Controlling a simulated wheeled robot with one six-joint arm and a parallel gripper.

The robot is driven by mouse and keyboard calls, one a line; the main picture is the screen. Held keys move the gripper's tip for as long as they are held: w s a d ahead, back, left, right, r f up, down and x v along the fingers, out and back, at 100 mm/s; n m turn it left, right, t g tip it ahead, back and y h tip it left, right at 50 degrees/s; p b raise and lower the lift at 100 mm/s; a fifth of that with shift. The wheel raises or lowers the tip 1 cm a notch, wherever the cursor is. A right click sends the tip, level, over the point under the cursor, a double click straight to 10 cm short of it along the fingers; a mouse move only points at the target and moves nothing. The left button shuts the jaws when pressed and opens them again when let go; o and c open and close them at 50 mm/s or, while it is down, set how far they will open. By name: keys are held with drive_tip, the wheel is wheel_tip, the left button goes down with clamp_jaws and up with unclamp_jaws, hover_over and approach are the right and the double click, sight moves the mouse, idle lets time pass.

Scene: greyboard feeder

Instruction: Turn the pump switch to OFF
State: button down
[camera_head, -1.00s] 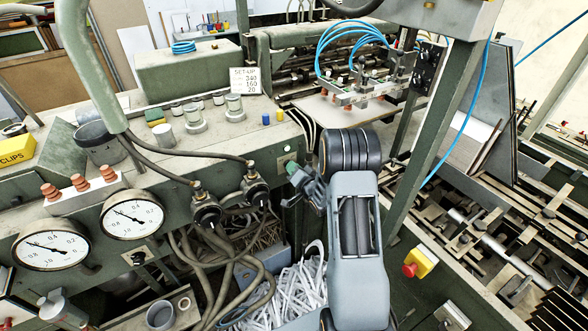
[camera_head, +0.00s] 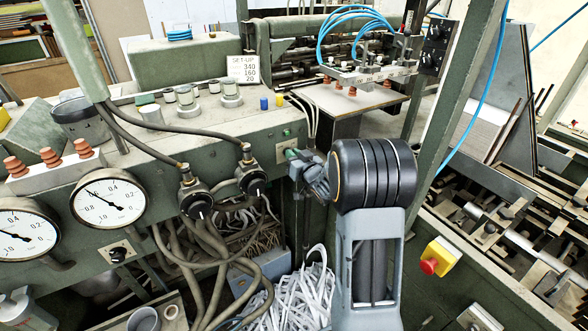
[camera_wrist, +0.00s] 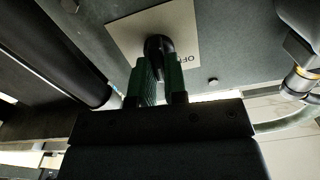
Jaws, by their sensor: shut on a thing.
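The pump switch is a black knob (camera_wrist: 157,46) on a pale square plate (camera_wrist: 180,28) in the wrist view. The word OFF is partly visible on the plate, upside down, to the right of the knob. My gripper (camera_wrist: 161,72) has its green-padded fingers shut around the knob. The fingers hide part of the knob, so its exact pointing direction cannot be told. The knob itself is hidden there.
Two round gauges (camera_head: 109,202) and another small black knob (camera_head: 118,254) are on the panel to the left. Black valves with hoses (camera_head: 195,199) stand close left of my gripper. Paper strips (camera_head: 296,292) lie below. A yellow box with a red button (camera_head: 439,257) is at right.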

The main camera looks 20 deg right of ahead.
drive_tip(key=n+b, duration=0.3)
drive_tip(key=b, duration=0.1)
drive_tip(key=n+b, duration=0.3)
drive_tip(key=b, duration=0.1)
drive_tip(key=n+b, duration=0.4)
drive_tip(key=b, duration=0.1)
drive_tip(key=shift+a+f, duration=0.2)
drive_tip(key=shift+a, duration=0.05)
drive_tip(key=shift+r+n, duration=0.1)
drive_tip(key=shift+n, duration=0.3)
drive_tip(key=c, duration=1.2)
unclamp_jaws()
drive_tip(key=shift+o, duration=0.2)
drive_tip(key=shift+s, duration=0.1)
drive_tip(key=s+d, duration=0.1)
drive_tip(key=s, duration=1.2)
drive_tip(key=shift+s+d, duration=0.25)
drive_tip(key=shift+s, duration=0.05)
